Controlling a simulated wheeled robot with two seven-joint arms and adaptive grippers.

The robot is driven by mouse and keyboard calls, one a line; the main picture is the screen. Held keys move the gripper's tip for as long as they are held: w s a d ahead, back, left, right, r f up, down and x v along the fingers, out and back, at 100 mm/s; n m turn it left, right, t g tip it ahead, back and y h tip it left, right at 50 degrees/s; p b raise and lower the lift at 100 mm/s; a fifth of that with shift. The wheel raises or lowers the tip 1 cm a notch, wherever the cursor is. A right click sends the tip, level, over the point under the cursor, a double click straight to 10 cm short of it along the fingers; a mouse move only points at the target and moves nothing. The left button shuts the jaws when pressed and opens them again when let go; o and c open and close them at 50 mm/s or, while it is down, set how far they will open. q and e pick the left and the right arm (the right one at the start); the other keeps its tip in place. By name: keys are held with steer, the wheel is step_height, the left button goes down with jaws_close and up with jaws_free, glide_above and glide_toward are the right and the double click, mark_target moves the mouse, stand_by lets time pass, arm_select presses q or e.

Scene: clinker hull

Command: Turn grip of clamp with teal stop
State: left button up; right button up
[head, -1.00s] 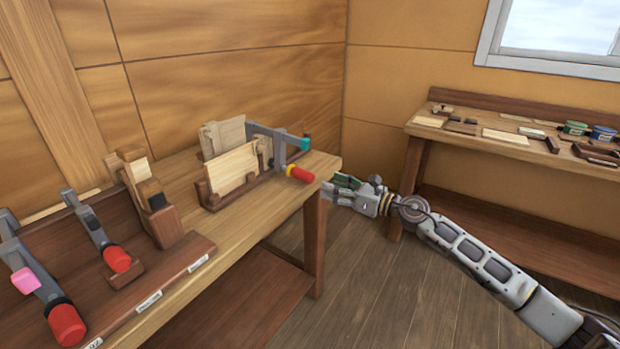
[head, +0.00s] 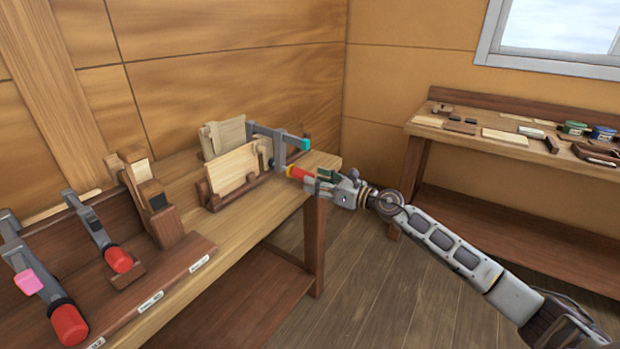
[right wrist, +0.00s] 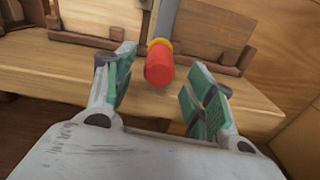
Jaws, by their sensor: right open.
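The clamp with the teal stop (head: 305,144) has a grey bar (head: 268,131) and stands at the right end of the workbench, by the upright wooden pieces. Its red grip (head: 297,172) points toward my right gripper (head: 318,179), which partly hides it. In the right wrist view, the red grip (right wrist: 159,70) with a yellow collar lies between the spread green-padded fingers of the right gripper (right wrist: 160,72). The fingers are open, with a gap on each side of the grip. My left gripper is out of view.
Two other red-gripped clamps stand at the left on a labelled wooden rack (head: 140,308), one with a pink stop (head: 28,282). A wooden holder with a thin board (head: 233,170) stands close beside the teal clamp. Open floor lies right of the bench.

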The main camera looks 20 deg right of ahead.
mark_target(302, 175)
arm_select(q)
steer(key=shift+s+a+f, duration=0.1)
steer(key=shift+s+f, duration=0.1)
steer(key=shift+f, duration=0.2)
arm_select(e)
steer(key=shift+x, duration=1.5)
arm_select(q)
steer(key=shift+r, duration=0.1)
arm_select(e)
steer(key=shift+c, duration=0.7)
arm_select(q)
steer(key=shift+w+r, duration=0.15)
arm_select(e)
steer(key=c, duration=0.9)
arm_select(q)
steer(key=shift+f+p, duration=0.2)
steer(key=shift+p, duration=0.2)
arm_select(e)
steer(key=shift+m, duration=0.3)
